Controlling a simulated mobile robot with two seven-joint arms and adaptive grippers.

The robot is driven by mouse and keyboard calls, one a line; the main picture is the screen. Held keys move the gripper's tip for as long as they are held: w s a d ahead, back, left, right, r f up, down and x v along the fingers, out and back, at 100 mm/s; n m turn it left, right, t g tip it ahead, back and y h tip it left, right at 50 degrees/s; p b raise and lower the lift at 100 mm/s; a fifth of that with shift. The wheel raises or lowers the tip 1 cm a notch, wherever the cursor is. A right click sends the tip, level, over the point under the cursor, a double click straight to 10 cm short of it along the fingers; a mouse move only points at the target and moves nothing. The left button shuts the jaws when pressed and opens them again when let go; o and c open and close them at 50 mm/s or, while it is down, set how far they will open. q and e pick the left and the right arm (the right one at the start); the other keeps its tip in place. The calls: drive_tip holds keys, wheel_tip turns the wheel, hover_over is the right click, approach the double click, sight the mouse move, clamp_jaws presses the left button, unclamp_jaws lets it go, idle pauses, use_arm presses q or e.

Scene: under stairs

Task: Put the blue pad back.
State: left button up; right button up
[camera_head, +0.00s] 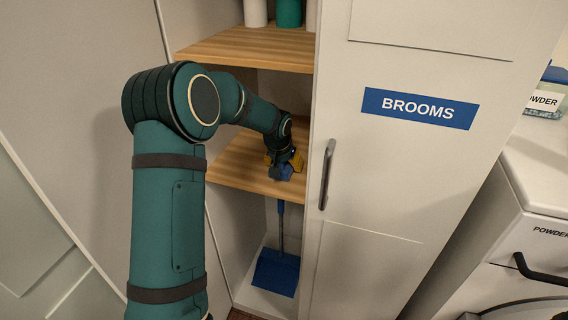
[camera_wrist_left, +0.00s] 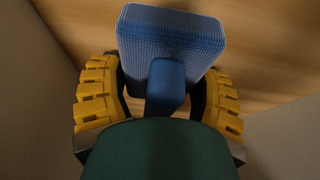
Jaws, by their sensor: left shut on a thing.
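My left gripper (camera_head: 284,163) reaches into the open cupboard at the middle wooden shelf (camera_head: 232,162). In the left wrist view its two yellow-padded fingers (camera_wrist_left: 160,100) are shut on the blue pad (camera_wrist_left: 172,38) by a narrow blue grip (camera_wrist_left: 166,82). The pad is a textured blue block. In the head view only a small part of the blue pad (camera_head: 286,173) shows below the fingers, at the shelf's front right. I cannot tell whether the pad touches the shelf. My right gripper is not in view.
The door marked BROOMS (camera_head: 410,150) with a dark handle (camera_head: 327,174) stands right of the opening. A blue dustpan or broom (camera_head: 276,272) stands below the shelf. Bottles (camera_head: 288,12) stand on the upper shelf (camera_head: 245,48). A white counter (camera_head: 535,165) is at right.

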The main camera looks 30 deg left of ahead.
use_arm(q)
drive_tip(key=o, duration=1.3)
drive_tip(key=shift+c, duration=0.2)
drive_tip(key=shift+r, duration=0.15)
drive_tip(key=p+v, duration=0.2)
drive_tip(key=v, duration=0.5)
drive_tip(key=shift+s+r, duration=0.15)
drive_tip(key=shift+r, duration=0.05)
drive_tip(key=shift+f, duration=0.1)
